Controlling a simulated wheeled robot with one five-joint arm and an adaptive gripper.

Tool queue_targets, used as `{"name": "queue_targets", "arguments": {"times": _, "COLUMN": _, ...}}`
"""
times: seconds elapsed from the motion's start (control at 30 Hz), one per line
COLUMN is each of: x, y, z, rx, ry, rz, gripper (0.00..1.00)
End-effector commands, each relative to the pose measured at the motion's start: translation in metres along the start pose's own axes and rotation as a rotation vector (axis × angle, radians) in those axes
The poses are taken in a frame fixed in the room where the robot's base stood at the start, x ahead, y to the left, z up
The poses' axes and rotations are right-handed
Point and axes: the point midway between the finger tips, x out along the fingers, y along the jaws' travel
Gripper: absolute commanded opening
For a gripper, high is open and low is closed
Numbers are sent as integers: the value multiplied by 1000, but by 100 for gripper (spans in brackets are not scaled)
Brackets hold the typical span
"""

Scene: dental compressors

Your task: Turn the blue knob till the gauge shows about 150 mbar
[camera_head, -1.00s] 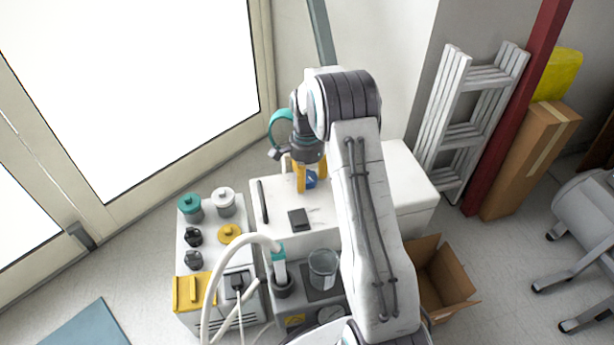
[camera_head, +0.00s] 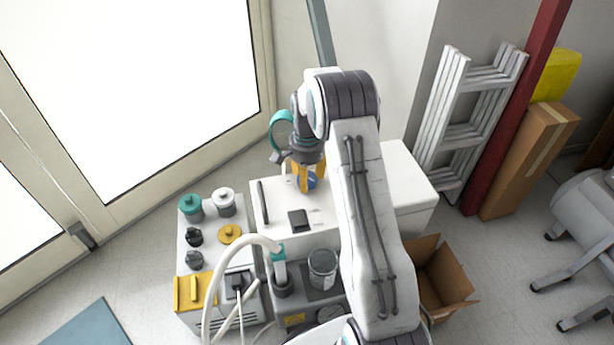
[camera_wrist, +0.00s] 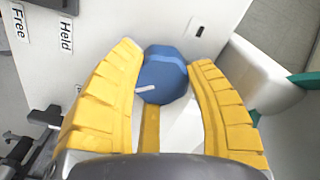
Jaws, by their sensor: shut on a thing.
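The blue knob (camera_wrist: 163,75) is many-sided with a short white mark, seen in the wrist view between my two yellow fingers. It also shows in the head view (camera_head: 310,182), on top of the white box (camera_head: 405,185). My gripper (camera_head: 307,183) points down at it and is shut on it, one finger on each side. In the wrist view the white mark points to the left. A round, pale dial-like face (camera_head: 331,313) shows at the bottom of the head view, too small and cut off to read.
The labels "Free" (camera_wrist: 19,20) and "Held" (camera_wrist: 65,27) are at the wrist view's upper left. A grey unit with green, white and yellow caps (camera_head: 204,235) stands to the left. A white hose (camera_head: 213,275) arches in front. An open carton (camera_head: 440,280) lies right.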

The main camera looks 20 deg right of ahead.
Motion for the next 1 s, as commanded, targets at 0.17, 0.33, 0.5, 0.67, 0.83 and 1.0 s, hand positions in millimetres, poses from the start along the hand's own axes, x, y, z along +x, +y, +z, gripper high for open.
{"name": "queue_targets", "arguments": {"times": 0.17, "x": 1, "y": 0, "z": 0, "rx": 0, "ry": 0, "rz": 0, "gripper": 59}}
{"name": "queue_targets", "arguments": {"times": 0.33, "x": 0, "y": 0, "z": 0, "rx": 1, "ry": 0, "rz": 0, "gripper": 61}}
{"name": "queue_targets", "arguments": {"times": 0.5, "x": -2, "y": 0, "z": 0, "rx": 1, "ry": 1, "rz": -1, "gripper": 61}}
{"name": "queue_targets", "arguments": {"times": 0.67, "x": -17, "y": -1, "z": -1, "rx": 1, "ry": 2, "rz": -3, "gripper": 61}}
{"name": "queue_targets", "arguments": {"times": 0.83, "x": -45, "y": -1, "z": -1, "rx": 1, "ry": 3, "rz": -4, "gripper": 61}}
{"name": "queue_targets", "arguments": {"times": 1.0, "x": -74, "y": -1, "z": 0, "rx": 1, "ry": 3, "rz": -4, "gripper": 61}}
